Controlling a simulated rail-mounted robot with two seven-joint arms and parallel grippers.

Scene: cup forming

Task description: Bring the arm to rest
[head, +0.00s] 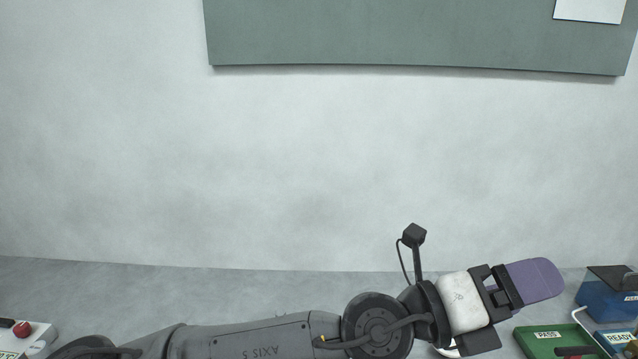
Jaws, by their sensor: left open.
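My left arm comes in from the left along the bottom of the head view. Its gripper (538,281), with purple fingers, is at the lower right and points right and slightly up. It is open. The fingers overlap in this view, so the gap between them is hidden; I see nothing held. The gripper appears above and left of a green tray (528,340) marked PASS. My right gripper is not in view.
A blue box (604,302) with a dark top stands right of the fingers, near a blue tray marked READY (622,338). A white control box with a red button (21,329) is at the far left. A green board (420,35) hangs on the bare wall behind.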

